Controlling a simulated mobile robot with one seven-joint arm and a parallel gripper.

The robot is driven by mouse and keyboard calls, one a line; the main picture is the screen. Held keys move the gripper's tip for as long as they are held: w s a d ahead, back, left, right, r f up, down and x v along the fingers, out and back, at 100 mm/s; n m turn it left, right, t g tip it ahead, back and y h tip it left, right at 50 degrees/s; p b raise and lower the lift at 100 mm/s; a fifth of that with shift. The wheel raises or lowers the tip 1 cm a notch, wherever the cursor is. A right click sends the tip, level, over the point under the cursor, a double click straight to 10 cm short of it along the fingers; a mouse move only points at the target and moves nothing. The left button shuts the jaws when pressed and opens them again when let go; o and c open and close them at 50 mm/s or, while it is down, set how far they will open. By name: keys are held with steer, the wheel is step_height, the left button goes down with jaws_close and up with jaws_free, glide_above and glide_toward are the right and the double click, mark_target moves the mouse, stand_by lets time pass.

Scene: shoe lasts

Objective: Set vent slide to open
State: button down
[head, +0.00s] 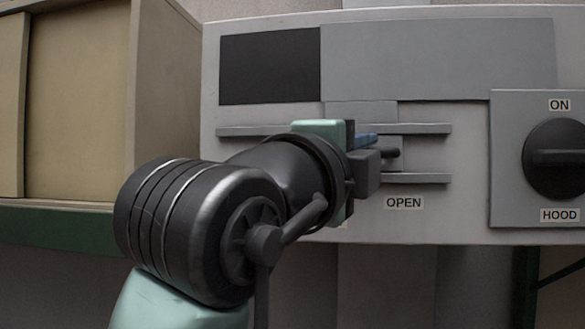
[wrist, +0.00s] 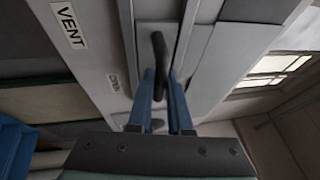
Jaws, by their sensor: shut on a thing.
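The vent slide has a small grey carriage (head: 390,143) with a dark handle (head: 390,153), between two horizontal rails (head: 425,178). The carriage stands towards the right part of the rails, above the OPEN label (head: 404,203). A grey plate (head: 440,58) joins it above; a dark rectangle (head: 270,66) shows at the plate's left. My gripper (head: 374,148) is at the handle from the left. In the wrist view, its blue fingers (wrist: 162,84) are shut on the dark handle (wrist: 157,55). My wrist hides the left stretch between the rails.
A panel with a dark HOOD knob (head: 558,158), marked ON above, stands to the right. A tan cabinet (head: 80,100) is at the left, above a green edge (head: 60,226). The wrist view shows a VENT label (wrist: 68,25) and a bright window (wrist: 272,70).

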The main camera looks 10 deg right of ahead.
steer(key=d, duration=0.1)
steer(key=s+d, duration=0.1)
steer(key=d, duration=0.3)
steer(key=shift+s+d+f, duration=0.1)
steer(key=shift+s+d, duration=0.15)
steer(key=shift+s, duration=0.15)
steer(key=c, duration=1.2)
jaws_free()
steer(key=shift+o, duration=0.4)
steer(key=shift+d, duration=0.15)
